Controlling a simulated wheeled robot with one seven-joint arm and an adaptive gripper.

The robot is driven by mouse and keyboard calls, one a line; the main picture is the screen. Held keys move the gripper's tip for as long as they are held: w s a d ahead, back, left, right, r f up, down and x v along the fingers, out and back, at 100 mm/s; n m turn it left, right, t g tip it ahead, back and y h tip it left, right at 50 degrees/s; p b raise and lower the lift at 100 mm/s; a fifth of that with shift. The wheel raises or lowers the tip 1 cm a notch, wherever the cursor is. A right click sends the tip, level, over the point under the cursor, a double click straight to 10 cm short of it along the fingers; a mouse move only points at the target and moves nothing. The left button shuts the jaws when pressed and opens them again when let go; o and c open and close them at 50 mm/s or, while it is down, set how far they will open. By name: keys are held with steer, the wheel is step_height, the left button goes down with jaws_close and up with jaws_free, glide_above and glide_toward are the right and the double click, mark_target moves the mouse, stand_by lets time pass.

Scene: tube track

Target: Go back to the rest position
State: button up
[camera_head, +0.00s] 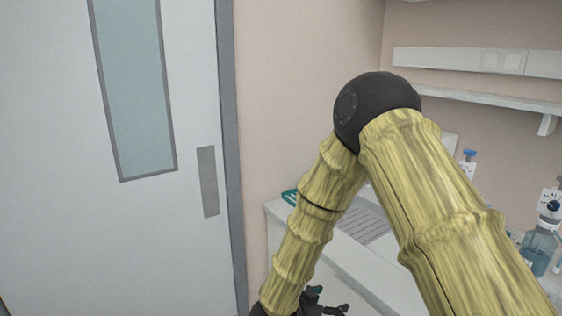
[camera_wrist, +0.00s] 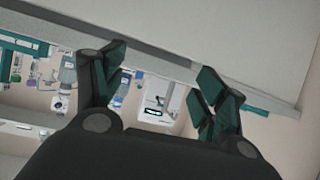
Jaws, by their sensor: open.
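My gripper (camera_wrist: 160,90) shows in the wrist view with its two dark fingers spread wide apart. The finger pads are dark green and nothing is between them. In the head view my bent arm crosses the right half, and part of my gripper (camera_head: 322,301) shows at the bottom edge, in front of the bench and apart from its top. The gripper's lower part is cut off there.
A white bench (camera_head: 349,262) with a grey ribbed panel stands behind my arm. Bottles, including a blue-liquid one (camera_head: 538,250), stand at the right. A wall shelf (camera_head: 478,94) is above. A closed door (camera_head: 60,200) fills the left. A teal rack (camera_wrist: 22,50) shows in the wrist view.

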steer(key=s+d+f+n+g+y, duration=0.1)
steer(key=s+d+f+n+y, duration=0.2)
steer(key=s+f, duration=0.5)
steer(key=s+d+f+n+g+y, duration=0.1)
steer(key=s+d+f+n+y, duration=0.3)
steer(key=f, duration=0.8)
steer(key=s+d+f+n+g+y, duration=0.1)
steer(key=s+f+g, duration=0.1)
steer(key=s, duration=1)
steer(key=s+d+f+n+g+y, duration=0.1)
steer(key=s+f, duration=0.4)
steer(key=s, duration=0.7)
steer(key=d+g, duration=0.1)
steer(key=g, duration=0.1)
steer(key=shift+s+g+y, duration=0.2)
steer(key=shift+g+y, duration=0.1)
steer(key=shift+f, duration=0.1)
